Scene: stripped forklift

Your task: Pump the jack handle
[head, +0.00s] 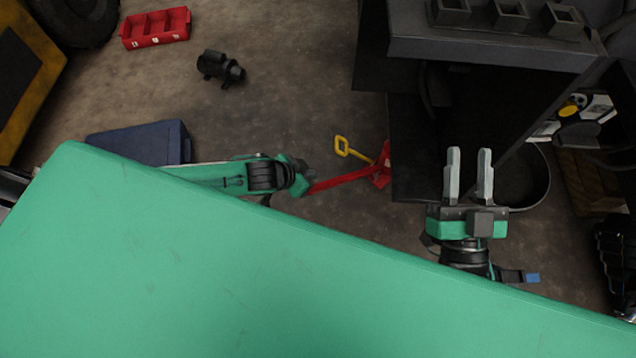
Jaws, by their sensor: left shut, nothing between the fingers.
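A red jack (383,172) stands on the floor beside the dark forklift body. A long red bar (340,181) runs left from it, and a yellow piece with a loop end (343,147) slants up and left from it. My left gripper (304,168) is just above the left end of the red bar in the picture. It is shut and empty; its fingers are hard to make out, and I cannot tell whether it touches the bar. My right gripper (469,175) is open and empty, its two grey fingers apart, right of the jack and over the dark forklift area.
The dark forklift (490,48) fills the upper right. A blue box (140,143) sits behind my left arm. A black motor-like part (220,68) and a red bin (155,28) lie on the floor. The floor between them and the jack is clear.

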